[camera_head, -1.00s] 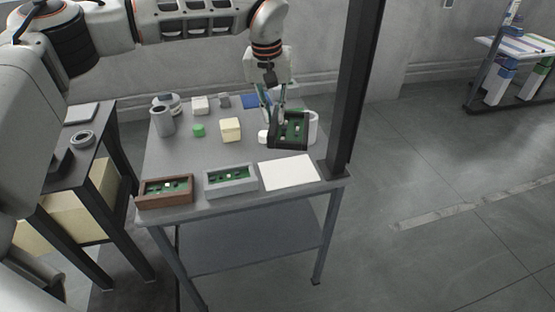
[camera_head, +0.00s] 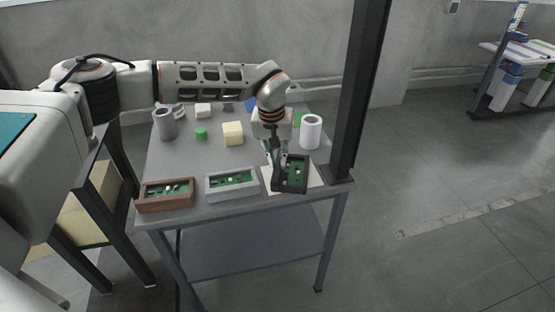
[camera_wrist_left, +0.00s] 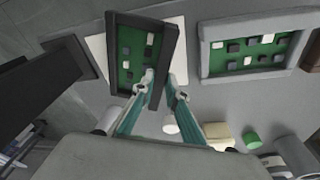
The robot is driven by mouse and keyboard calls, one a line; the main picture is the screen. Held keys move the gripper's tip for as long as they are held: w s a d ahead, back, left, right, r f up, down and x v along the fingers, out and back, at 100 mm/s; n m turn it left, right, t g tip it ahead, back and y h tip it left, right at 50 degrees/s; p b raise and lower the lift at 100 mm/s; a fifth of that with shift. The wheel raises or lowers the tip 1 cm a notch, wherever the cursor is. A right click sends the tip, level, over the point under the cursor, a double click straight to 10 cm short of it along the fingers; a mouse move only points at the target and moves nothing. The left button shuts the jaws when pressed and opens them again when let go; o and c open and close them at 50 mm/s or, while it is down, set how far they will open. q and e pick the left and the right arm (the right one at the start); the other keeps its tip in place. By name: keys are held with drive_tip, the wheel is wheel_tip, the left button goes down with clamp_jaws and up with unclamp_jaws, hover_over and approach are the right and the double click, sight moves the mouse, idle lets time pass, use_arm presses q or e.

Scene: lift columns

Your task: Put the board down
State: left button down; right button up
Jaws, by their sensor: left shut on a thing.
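The board in my grip is a green circuit board in a black frame (camera_head: 291,174). It is over the white sheet (camera_head: 313,178) at the table's front right. In the left wrist view the black-framed board (camera_wrist_left: 127,62) is tilted slightly against the sheet (camera_wrist_left: 97,45). I cannot tell whether the frame touches the sheet. My right gripper is not in view.
A grey-framed board (camera_head: 231,182) and a brown-framed board (camera_head: 166,195) lie left along the table's front edge. A white cylinder (camera_head: 311,132) stands behind. A dark post (camera_head: 357,100) rises at the right corner. A yellow block (camera_head: 233,133) and a grey mug (camera_head: 164,124) stand farther back.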

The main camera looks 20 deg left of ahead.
use_arm(q)
drive_tip(key=shift+r, duration=0.1)
drive_tip(key=c, duration=2)
unclamp_jaws()
